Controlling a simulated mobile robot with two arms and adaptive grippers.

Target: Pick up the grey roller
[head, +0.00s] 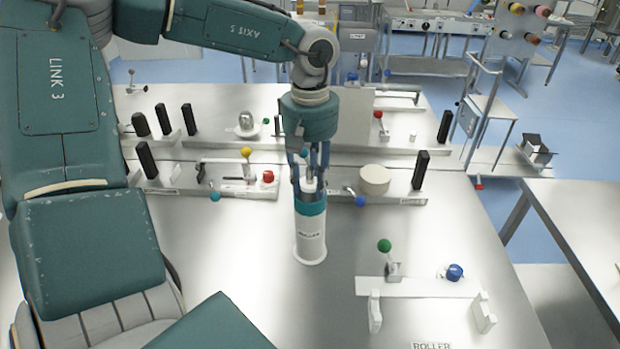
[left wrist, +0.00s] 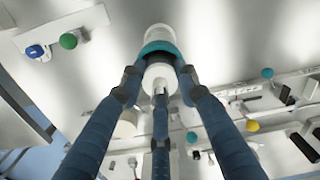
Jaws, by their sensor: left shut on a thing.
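The roller (head: 311,238) is a pale grey-white upright cylinder with a teal band near its top, a flared base and the word ROLLER on its side. It is in the middle of the metal table in the head view. My left gripper (head: 309,182) comes down from above, and its blue fingers are shut around the roller's narrow top end. In the left wrist view the three fingers close on the same end of the roller (left wrist: 157,50). I cannot tell whether its base touches the table. My right gripper is not in view.
A white bracket fixture (head: 420,287) with green and blue knobs stands to the right, near a ROLLER label (head: 431,346). Behind the roller are metal rails with black posts (head: 420,170), coloured knobs and a round cream disc (head: 374,179). The tabletop (head: 225,255) left of the roller is clear.

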